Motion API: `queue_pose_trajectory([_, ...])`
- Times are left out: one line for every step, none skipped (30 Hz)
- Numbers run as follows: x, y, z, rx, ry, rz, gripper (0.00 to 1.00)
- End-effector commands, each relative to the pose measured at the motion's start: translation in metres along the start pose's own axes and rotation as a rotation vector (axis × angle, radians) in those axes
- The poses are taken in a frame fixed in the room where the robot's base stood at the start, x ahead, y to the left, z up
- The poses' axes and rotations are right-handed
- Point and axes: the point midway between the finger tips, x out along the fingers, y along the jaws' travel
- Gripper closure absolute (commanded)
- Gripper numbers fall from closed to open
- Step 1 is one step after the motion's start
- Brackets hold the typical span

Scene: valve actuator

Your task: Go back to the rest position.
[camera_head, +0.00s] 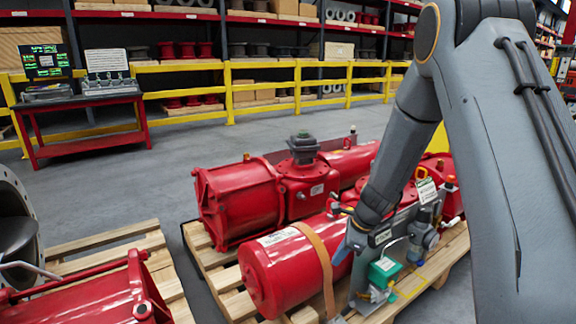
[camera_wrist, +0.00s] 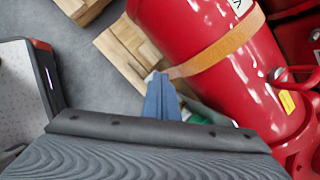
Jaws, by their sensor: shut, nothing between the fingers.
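My gripper (camera_head: 350,243) points down in front of the front red valve actuator (camera_head: 280,278), close to its strapped cylinder and the panel of fittings in the head view. Whether it touches anything is unclear. In the wrist view its blue-grey fingers (camera_wrist: 162,100) are together and empty, beside the end of the tan strap (camera_wrist: 225,45) around the red cylinder (camera_wrist: 185,40). A green box (camera_head: 384,270) with grey fittings sits just right of the gripper in the head view; a bit of green shows behind the fingers in the wrist view.
A second red actuator (camera_head: 240,205) lies behind, on the same wooden pallet (camera_head: 215,272). Another pallet (camera_head: 110,242) with red parts is at left. Grey floor (camera_head: 130,190) is free toward the yellow railing (camera_head: 230,95). A red bench (camera_head: 85,103) with screens stands back left.

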Motion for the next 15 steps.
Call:
queue_pose_trajectory([-0.020,0.013,0.020,-0.112,-0.006,0.012,1.00])
queue_pose_trajectory([-0.030,0.021,0.029,-0.182,-0.008,0.021,1.00])
queue_pose_trajectory([-0.043,0.034,0.041,-0.275,-0.011,0.036,1.00])
queue_pose_trajectory([-0.052,0.043,0.049,-0.344,-0.012,0.046,1.00])
queue_pose_trajectory([-0.062,0.053,0.057,-0.413,-0.014,0.057,1.00])
queue_pose_trajectory([-0.074,0.067,0.065,-0.504,-0.016,0.070,1.00])
queue_pose_trajectory([-0.083,0.077,0.072,-0.573,-0.017,0.082,1.00])
queue_pose_trajectory([-0.092,0.087,0.077,-0.640,-0.018,0.091,1.00])
queue_pose_trajectory([-0.104,0.102,0.084,-0.732,-0.020,0.106,1.00])
queue_pose_trajectory([-0.112,0.113,0.087,-0.799,-0.020,0.117,1.00])
queue_pose_trajectory([-0.121,0.124,0.091,-0.867,-0.021,0.128,1.00])
queue_pose_trajectory([-0.132,0.138,0.095,-0.956,-0.021,0.142,1.00])
queue_pose_trajectory([-0.140,0.150,0.097,-1.023,-0.021,0.154,1.00])
queue_pose_trajectory([-0.148,0.161,0.099,-1.089,-0.021,0.165,1.00])
queue_pose_trajectory([-0.158,0.176,0.101,-1.178,-0.021,0.181,1.00])
